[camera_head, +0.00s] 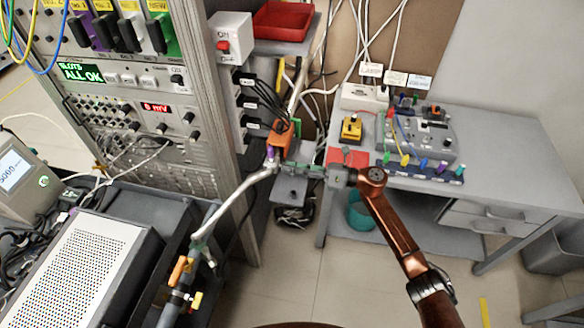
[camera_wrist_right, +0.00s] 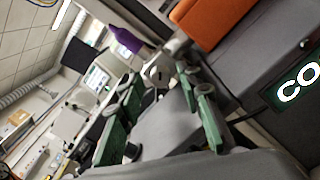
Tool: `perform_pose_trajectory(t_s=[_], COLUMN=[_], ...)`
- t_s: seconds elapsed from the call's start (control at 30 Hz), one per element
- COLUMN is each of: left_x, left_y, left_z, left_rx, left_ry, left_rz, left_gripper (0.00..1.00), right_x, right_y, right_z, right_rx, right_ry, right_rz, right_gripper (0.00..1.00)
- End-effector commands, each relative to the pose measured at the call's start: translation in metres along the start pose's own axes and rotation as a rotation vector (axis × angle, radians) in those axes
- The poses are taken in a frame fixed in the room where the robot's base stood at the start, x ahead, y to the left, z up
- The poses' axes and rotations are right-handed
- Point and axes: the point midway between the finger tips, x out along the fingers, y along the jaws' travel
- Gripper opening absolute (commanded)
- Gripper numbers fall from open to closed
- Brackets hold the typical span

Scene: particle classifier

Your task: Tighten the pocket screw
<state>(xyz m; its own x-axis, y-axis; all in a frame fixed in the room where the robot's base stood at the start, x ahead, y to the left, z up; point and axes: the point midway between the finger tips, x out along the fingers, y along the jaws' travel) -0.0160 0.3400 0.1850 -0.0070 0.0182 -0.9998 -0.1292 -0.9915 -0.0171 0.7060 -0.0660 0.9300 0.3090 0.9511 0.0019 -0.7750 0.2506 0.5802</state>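My right gripper (camera_head: 287,167) reaches in from the right, its green-padded fingers close to a metal fitting at the upper end of a pale pipe (camera_head: 236,193). In the right wrist view the fingers (camera_wrist_right: 160,85) are apart with nothing clamped between them. The grey fitting (camera_wrist_right: 160,68) shows just beyond the fingertips. A purple knob (camera_wrist_right: 126,40) sticks out of it; the purple part (camera_head: 270,154) also shows small in the head view. An orange block (camera_head: 283,136) sits just above the fitting. I cannot tell which part is the pocket screw. My left gripper is not in view.
An instrument rack (camera_head: 130,120) stands at the left, with cables beside the orange block. A grey table (camera_head: 500,150) with a control box and coloured pieces stands at the right, its near-left corner close to my right gripper. The floor at bottom centre is clear.

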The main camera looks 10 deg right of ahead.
Motion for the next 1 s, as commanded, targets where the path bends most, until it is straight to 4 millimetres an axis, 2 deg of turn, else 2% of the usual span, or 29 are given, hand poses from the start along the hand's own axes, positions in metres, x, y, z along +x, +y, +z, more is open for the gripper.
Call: perform_pose_trajectory(t_s=[0.63,0.77,1.0], left_x=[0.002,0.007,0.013], left_y=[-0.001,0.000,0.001], left_z=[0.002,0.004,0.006], left_rx=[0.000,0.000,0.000], left_ry=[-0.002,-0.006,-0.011], left_rz=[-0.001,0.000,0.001], left_gripper=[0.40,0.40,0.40], right_x=[0.000,0.000,0.001], right_y=[-0.002,-0.003,-0.002], right_z=[-0.004,-0.004,-0.003], right_rx=[-0.026,-0.133,-0.470], right_ry=[0.003,0.001,-0.002], right_rz=[-0.002,-0.002,0.000], right_gripper=[0.35,0.35,0.35])
